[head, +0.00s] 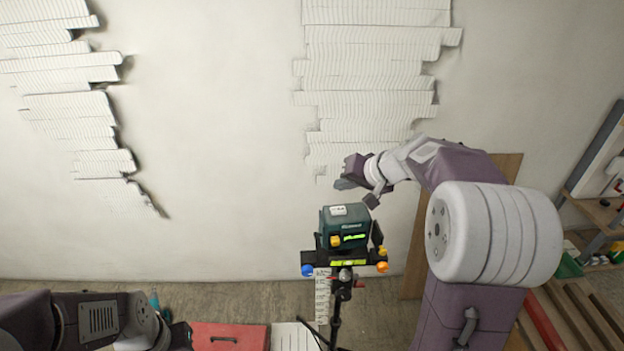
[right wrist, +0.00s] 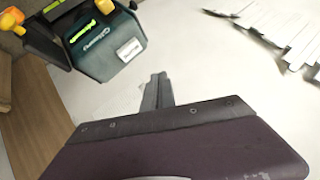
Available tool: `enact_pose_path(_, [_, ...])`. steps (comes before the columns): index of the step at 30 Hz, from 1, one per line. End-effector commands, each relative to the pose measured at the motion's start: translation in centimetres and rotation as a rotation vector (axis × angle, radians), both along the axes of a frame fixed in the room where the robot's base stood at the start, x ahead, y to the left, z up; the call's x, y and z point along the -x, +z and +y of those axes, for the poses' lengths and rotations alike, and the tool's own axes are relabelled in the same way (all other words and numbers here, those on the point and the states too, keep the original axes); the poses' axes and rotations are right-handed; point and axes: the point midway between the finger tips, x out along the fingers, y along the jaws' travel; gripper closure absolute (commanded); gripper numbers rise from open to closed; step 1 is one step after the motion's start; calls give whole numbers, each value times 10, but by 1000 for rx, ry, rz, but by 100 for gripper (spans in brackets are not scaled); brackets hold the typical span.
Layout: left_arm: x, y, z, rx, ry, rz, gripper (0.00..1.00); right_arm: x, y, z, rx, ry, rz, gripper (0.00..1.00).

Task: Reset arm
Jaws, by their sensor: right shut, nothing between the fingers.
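My right arm reaches in from the right in the head view. Its gripper (head: 346,184) is in front of the wall, above and close to the green laser level. In the right wrist view the two fingers (right wrist: 157,92) are together with nothing between them. The dark green laser level (head: 345,226) sits on a tripod mount and also shows in the right wrist view (right wrist: 105,45), beside the fingers and apart from them. My left arm is low at the left edge of the head view; its fingers cannot be made out.
The pale wall (head: 215,140) carries ridged white reliefs at left (head: 65,110) and centre (head: 370,75). The tripod (head: 335,320) stands in front of it. A red case (head: 228,337) lies on the floor. A wooden board (head: 412,255) and shelves (head: 600,210) are at right.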

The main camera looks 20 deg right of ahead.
Motion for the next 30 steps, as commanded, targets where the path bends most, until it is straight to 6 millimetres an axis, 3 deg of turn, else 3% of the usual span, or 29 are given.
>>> enact_pose_path(2, [0, -3, 0, 0, 0, 0, 64, 0, -3, 2, 0, 4, 0, 100])
enact_pose_path(5, [0, -34, 0, 0, 0, -1, 64, -3, -31, 30, 3, 66, -7, 100])
enact_pose_path(8, [0, -73, 0, 0, 0, 0, 64, 19, -91, 80, 21, 189, 53, 100])
enact_pose_path(10, [0, -96, 0, 0, 0, 1, 64, 50, -145, 105, 74, 279, 139, 100])
enact_pose_path(13, [0, -123, 0, 0, 0, 1, 64, 103, -219, 122, 170, 374, 281, 100])
enact_pose_path(15, [0, -138, 0, 0, 0, 0, 64, 143, -264, 122, 245, 424, 375, 100])
enact_pose_path(18, [0, -149, 0, 0, 0, 0, 64, 193, -308, 110, 349, 462, 488, 100])
enact_pose_path(22, [0, -141, 0, 0, 0, 0, 64, 233, -326, 82, 440, 431, 580, 100])
enact_pose_path(30, [0, -141, 0, 0, 0, 0, 64, 227, -326, 77, 432, 352, 576, 100])
